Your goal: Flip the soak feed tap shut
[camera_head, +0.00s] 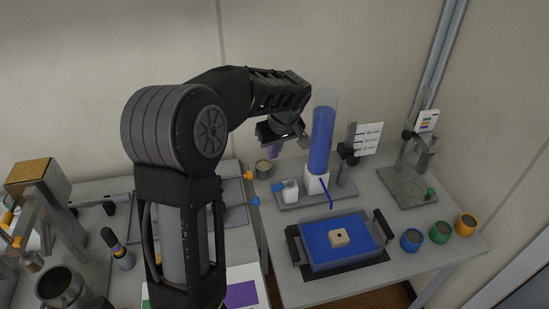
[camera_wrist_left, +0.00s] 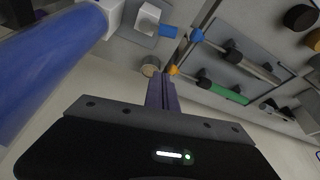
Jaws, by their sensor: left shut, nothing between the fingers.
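A clear column (camera_head: 321,140) filled with blue liquid stands on a white block (camera_head: 315,183) on a grey base plate. A smaller white cube (camera_head: 290,190) with a blue lever-like part (camera_head: 278,187) sits left of it; I cannot tell for sure which part is the soak feed tap. The cube (camera_wrist_left: 147,19) and blue part (camera_wrist_left: 167,31) also show in the left wrist view. My left gripper (camera_head: 274,151) is above and behind the cube, left of the column, apart from both. Its purple fingers (camera_wrist_left: 162,95) are together and empty. My right gripper is not in view.
A blue-filled tray (camera_head: 310,262) holding a tan block (camera_head: 339,237) stands in front of the column. A thin blue tube (camera_head: 326,195) leads toward it. A round tin (camera_head: 263,169) stands behind the cube. Blue, green and orange cups (camera_head: 411,240) (camera_head: 440,232) (camera_head: 466,225) stand at right.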

